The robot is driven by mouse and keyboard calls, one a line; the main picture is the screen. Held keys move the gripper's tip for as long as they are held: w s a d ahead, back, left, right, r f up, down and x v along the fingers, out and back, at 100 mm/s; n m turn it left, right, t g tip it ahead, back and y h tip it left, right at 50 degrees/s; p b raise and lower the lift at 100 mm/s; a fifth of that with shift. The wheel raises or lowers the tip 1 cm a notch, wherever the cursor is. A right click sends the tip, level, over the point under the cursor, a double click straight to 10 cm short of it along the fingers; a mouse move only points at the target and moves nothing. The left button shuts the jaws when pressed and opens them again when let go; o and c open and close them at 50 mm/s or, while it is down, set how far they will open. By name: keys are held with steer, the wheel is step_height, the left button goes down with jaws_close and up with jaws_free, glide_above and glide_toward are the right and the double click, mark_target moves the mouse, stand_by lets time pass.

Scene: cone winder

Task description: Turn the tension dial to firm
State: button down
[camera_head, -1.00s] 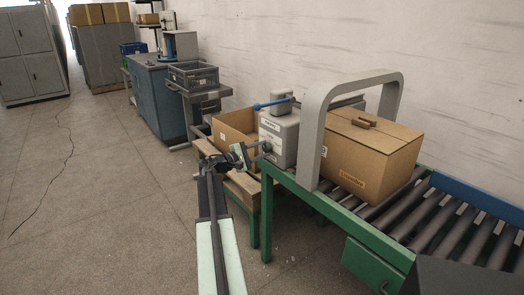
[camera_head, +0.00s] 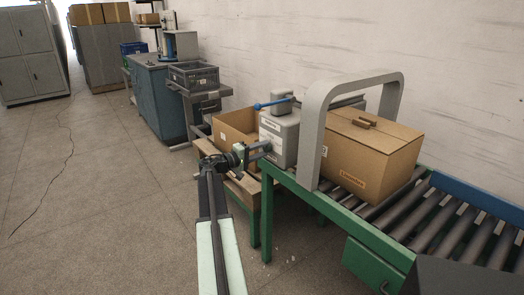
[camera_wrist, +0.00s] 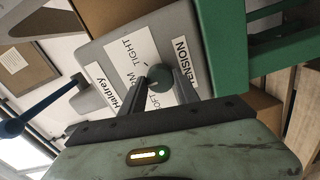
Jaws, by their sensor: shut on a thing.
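The tension dial (camera_wrist: 159,77) is a round dark grey knob on the face of a light grey unit (camera_wrist: 98,97). A white scale label (camera_wrist: 133,52) behind it reads TIGHT, with parts of two other words partly covered by the knob and jaws. A TENSION label (camera_wrist: 184,62) is beside it. My gripper (camera_wrist: 160,88) has one finger on each side of the dial and is shut on it. I cannot make out where the dial's pointer is. In the head view, my gripper (camera_head: 258,151) reaches the front of the grey unit (camera_head: 282,137), hiding most of the dial.
A blue-handled lever (camera_head: 272,104) sticks out at the unit's top. An open cardboard box (camera_head: 228,135) stands left of it. A grey arch (camera_head: 316,125) and a closed carton (camera_head: 365,160) stand on the roller conveyor (camera_head: 440,215) to the right. The floor at left is clear.

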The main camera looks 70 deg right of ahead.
steer(key=shift+s+a+f, duration=0.1)
stand_by(0.3)
steer(key=c, duration=0.9)
jaws_free()
steer(key=v, duration=0.7)
steer(key=shift+w+a, duration=0.3)
